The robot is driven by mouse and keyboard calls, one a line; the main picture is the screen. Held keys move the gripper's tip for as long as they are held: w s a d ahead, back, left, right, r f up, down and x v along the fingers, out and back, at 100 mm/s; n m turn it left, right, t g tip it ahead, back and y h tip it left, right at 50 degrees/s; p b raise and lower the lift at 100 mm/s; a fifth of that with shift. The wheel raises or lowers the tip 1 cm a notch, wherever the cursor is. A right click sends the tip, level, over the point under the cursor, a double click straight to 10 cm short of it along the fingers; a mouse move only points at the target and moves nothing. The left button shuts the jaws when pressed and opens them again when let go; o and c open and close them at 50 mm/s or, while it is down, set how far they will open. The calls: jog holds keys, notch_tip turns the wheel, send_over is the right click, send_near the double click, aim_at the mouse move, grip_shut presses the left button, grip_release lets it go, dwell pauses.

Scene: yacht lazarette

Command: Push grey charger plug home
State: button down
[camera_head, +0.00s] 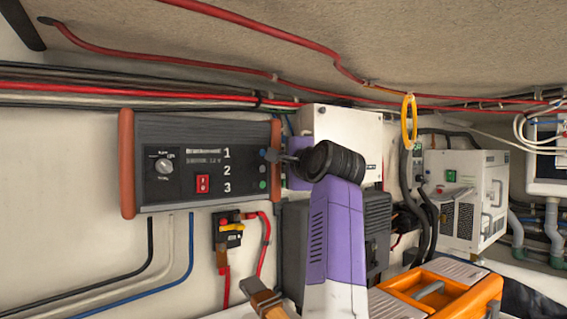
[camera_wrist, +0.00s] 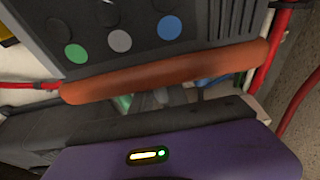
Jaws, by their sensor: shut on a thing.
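The charger (camera_head: 200,203) is a dark box with red-brown end caps on the left wall. Numbers 1, 2 and 3 stand beside blue, grey and green dots near its right end. My gripper (camera_head: 281,158) is at that end, beside the middle, grey dot. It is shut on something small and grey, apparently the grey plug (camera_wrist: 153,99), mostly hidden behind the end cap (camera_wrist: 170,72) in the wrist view. Whether the plug is fully seated cannot be seen. The dots show in the wrist view, with the grey dot (camera_wrist: 120,41) in the middle.
Below the charger is a red-and-black switch (camera_head: 228,230) with red cables. A white box (camera_head: 340,125) and a dark grey case (camera_head: 377,235) stand close behind my arm. An orange toolbox (camera_head: 440,290) is at lower right. Red cables run overhead.

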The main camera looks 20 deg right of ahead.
jog(key=shift+s+a+f, duration=0.1)
jog(key=shift+a+f, duration=0.15)
jog(key=shift+a, duration=0.75)
jog(key=shift+s+a+f, duration=0.1)
jog(key=shift+a, duration=0.2)
jog(key=c, duration=1.5)
grip_release()
jog(key=shift+s, duration=0.1)
jog(key=s+d+b, duration=0.1)
jog(key=s, duration=0.1)
jog(key=s+b, duration=0.1)
jog(key=s, duration=0.2)
jog(key=s+d, duration=0.1)
jog(key=s, duration=0.2)
jog(key=shift+d+r+b, duration=0.35)
jog(key=shift+r+b, duration=0.05)
jog(key=shift+w+d, duration=0.1)
jog(key=shift+d, duration=0.05)
